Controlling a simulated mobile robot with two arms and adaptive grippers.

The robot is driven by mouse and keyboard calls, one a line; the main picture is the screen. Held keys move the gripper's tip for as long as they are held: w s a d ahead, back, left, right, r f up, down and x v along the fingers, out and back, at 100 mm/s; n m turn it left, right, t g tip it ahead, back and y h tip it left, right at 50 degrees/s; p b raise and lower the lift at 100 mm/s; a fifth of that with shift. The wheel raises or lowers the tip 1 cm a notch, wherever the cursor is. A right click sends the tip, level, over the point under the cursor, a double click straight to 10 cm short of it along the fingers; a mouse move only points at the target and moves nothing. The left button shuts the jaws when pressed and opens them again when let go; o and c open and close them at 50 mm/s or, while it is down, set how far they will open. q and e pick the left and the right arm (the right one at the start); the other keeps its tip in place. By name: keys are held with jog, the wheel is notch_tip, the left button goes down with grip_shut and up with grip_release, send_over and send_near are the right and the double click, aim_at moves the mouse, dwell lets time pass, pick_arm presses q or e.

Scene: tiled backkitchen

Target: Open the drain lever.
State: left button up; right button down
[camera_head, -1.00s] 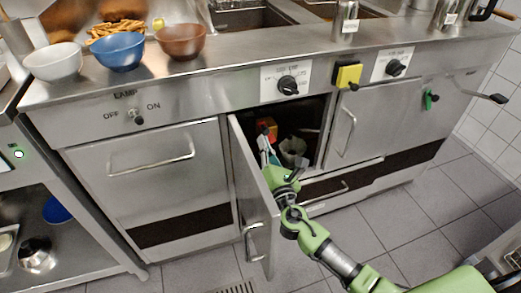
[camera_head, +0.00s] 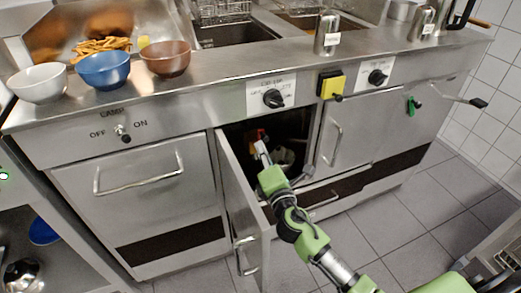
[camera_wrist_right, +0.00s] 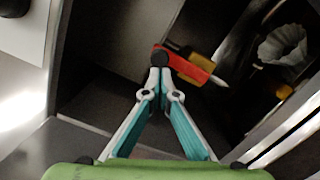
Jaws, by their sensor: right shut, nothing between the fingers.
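A red lever (camera_wrist_right: 188,66) with a yellow part sits inside the open cabinet, and I take it for the drain lever. In the head view it shows as a small red patch (camera_head: 257,134), mostly hidden by my right gripper. My right gripper (camera_wrist_right: 160,70) is shut, with its fingertips together at the left end of the red lever. A dark round end shows just beyond the tips; I cannot tell whether they touch it. In the head view the right gripper (camera_head: 262,153) reaches into the cabinet opening. My left gripper is not in view.
The cabinet door (camera_head: 242,205) stands open left of my right arm. A pale ribbed, cup-like thing (camera_wrist_right: 283,46) is deeper inside. Knobs (camera_head: 273,98) and a yellow switch box (camera_head: 331,84) are on the panel above. The tiled floor in front is mostly clear.

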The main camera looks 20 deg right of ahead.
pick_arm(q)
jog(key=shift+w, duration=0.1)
pick_arm(e)
jog(key=shift+d, duration=0.1)
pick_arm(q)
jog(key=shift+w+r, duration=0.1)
pick_arm(e)
jog(key=s, duration=1.2)
jog(key=shift+a+f, duration=0.25)
jog(key=shift+a, duration=0.2)
